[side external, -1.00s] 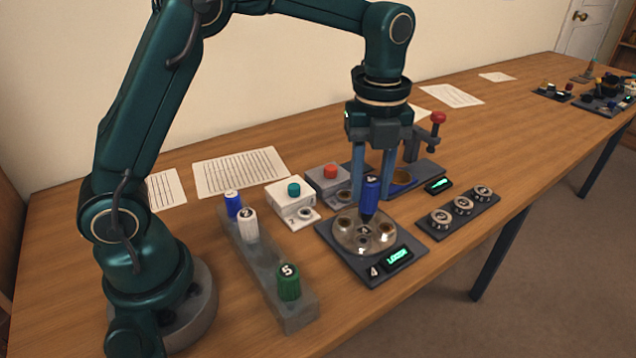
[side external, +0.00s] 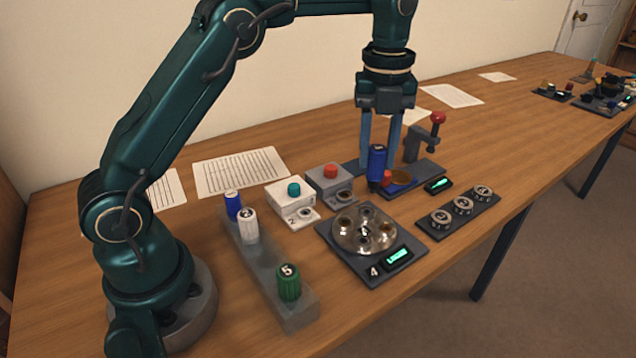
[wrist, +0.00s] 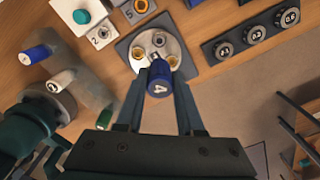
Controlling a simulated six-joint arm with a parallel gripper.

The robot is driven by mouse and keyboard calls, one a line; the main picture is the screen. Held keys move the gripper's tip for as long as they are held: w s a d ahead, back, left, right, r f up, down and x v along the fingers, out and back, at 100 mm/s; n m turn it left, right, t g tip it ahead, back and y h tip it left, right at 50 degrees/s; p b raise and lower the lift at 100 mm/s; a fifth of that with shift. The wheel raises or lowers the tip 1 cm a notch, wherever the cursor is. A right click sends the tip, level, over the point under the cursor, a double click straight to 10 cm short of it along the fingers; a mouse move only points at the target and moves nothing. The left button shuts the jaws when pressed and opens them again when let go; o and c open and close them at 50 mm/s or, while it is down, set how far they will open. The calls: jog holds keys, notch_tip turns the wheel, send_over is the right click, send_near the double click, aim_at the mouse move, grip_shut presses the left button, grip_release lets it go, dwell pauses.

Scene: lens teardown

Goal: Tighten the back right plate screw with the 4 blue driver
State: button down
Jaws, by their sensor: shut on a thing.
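My gripper (side external: 379,158) is shut on the 4 blue driver (side external: 377,168), which hangs upright above the table. In the wrist view the driver (wrist: 159,86) shows a white 4 on its top, between the two fingers. The round plate (side external: 364,243) has several screw holes and sits on a dark base (side external: 340,250) marked 4, with a lit green display (side external: 397,257) whose text I cannot read. The driver's tip is clear of the plate. In the wrist view the driver covers part of the plate (wrist: 176,47), so some screws are hidden.
A grey rack (side external: 270,275) holds blue, white and green drivers at left. White (side external: 290,200) and grey (side external: 330,180) button boxes stand behind the plate. A clamp stand (side external: 425,140) with a red knob is behind right. A dial strip (side external: 440,220) lies right.

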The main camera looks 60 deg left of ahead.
jog(key=f+n, duration=0.1)
jog(key=n, duration=0.6)
jog(key=a+f+n, duration=0.1)
jog(key=f+n, duration=0.1)
jog(key=n, duration=0.5)
jog(key=w+f+n, duration=0.1)
jog(key=f+n, duration=0.1)
jog(key=n, duration=0.5)
jog(key=shift+a+f, duration=0.2)
jog(key=shift+a, duration=0.1)
jog(key=shift+f, duration=0.7)
dwell(0.9)
jog(key=m, duration=0.3)
jog(key=shift+m, duration=0.3)
